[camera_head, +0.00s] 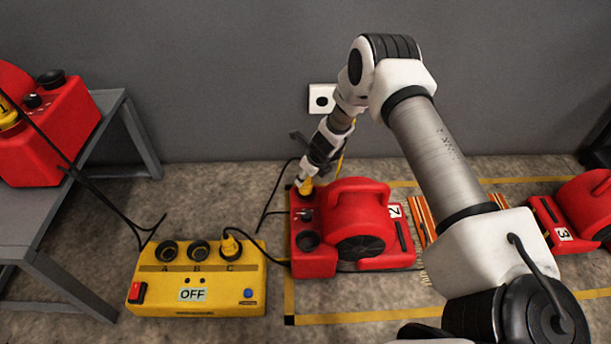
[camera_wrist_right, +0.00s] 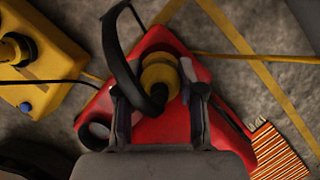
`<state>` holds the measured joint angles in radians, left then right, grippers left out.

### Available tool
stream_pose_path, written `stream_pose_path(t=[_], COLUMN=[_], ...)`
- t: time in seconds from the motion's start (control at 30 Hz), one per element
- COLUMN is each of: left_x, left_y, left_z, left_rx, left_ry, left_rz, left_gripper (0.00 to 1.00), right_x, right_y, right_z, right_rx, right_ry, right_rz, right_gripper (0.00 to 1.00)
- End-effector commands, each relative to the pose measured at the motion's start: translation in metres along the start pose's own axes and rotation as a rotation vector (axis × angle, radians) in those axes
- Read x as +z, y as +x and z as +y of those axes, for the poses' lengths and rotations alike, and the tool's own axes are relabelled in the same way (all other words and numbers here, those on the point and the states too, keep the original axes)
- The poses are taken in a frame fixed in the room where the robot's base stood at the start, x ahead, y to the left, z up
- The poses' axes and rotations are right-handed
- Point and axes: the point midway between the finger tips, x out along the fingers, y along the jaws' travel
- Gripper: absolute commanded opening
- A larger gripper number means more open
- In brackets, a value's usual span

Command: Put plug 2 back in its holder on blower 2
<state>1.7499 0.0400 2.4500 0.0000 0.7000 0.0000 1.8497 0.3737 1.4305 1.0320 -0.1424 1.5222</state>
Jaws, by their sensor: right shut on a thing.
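Blower 2 (camera_head: 350,212) is a red unit on the floor with a "2" label; its red body also shows in the right wrist view (camera_wrist_right: 172,133). My right gripper (camera_head: 306,180) is shut on plug 2 (camera_head: 306,188), a yellow round plug with a black cord. It holds the plug at the back-left corner of the blower's top. In the right wrist view the plug (camera_wrist_right: 160,72) sits between the two fingers, its cord curving over it. The holder is hidden beneath the plug and gripper; I cannot tell whether the plug is seated. My left gripper is not in view.
A yellow box (camera_head: 172,284) reading OFF has sockets A, B and C, with a plug (camera_head: 230,246) in C. Blower 1 (camera_head: 45,135) rests on a grey table (camera_head: 30,225) at left. Blower 3 (camera_head: 585,205) stands at right. Black cords cross the floor.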

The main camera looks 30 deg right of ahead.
Motion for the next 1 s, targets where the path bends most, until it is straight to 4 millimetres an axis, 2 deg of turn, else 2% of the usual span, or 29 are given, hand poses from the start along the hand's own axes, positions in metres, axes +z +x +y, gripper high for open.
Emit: stream_pose_path(t=[0.97,1.0], left_x=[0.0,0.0], left_y=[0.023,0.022], left_z=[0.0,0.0], left_rx=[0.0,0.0], left_ry=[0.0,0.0], left_rz=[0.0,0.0], left_gripper=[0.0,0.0], right_x=[-0.01,-0.009], right_y=[0.024,0.022], right_z=[0.0,0.0], right_rx=[0.0,0.0], right_ry=[0.0,0.0], right_rz=[0.0,-0.001], right_gripper=[0.0,0.49])
